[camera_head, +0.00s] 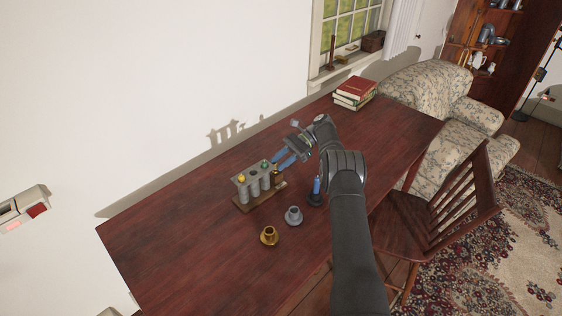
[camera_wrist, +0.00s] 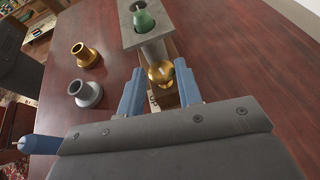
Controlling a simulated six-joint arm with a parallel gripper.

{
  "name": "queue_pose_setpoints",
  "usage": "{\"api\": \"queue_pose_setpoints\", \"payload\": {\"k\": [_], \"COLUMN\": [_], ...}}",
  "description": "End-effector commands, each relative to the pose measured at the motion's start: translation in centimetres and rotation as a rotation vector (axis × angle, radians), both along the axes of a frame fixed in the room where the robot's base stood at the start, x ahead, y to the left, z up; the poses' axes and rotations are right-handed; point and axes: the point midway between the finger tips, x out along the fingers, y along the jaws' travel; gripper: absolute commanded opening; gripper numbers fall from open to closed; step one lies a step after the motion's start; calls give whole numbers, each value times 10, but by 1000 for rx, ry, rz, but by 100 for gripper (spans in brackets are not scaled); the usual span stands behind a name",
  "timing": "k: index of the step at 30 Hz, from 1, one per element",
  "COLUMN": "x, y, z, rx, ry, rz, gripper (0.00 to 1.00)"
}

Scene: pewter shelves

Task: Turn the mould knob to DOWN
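The mould (camera_head: 252,184) is a grey metal rack of upright tubes on a wooden base, standing on the desk. A yellow piece and a green piece sit in its top; the green piece (camera_wrist: 144,20) also shows in the wrist view. The round brass knob (camera_wrist: 161,73) is at the mould's near end in the wrist view. It shows small beside the fingers in the head view (camera_head: 276,169). My gripper (camera_wrist: 160,90) is open, its two blue fingers apart on either side of the knob.
A brass socket (camera_head: 269,237) and a grey socket (camera_head: 293,215) stand in front of the mould. Stacked books (camera_head: 354,93) lie at the far end. The desk's left part is clear.

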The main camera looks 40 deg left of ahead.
Motion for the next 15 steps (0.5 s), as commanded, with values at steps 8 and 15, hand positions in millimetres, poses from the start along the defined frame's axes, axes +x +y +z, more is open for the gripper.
{"api": "queue_pose_setpoints", "payload": {"k": [8,15], "x": [0,0], "y": [0,-1], "z": [0,0], "rx": [0,-1], "ry": [0,1], "rz": [0,-13], "gripper": [52,52]}}
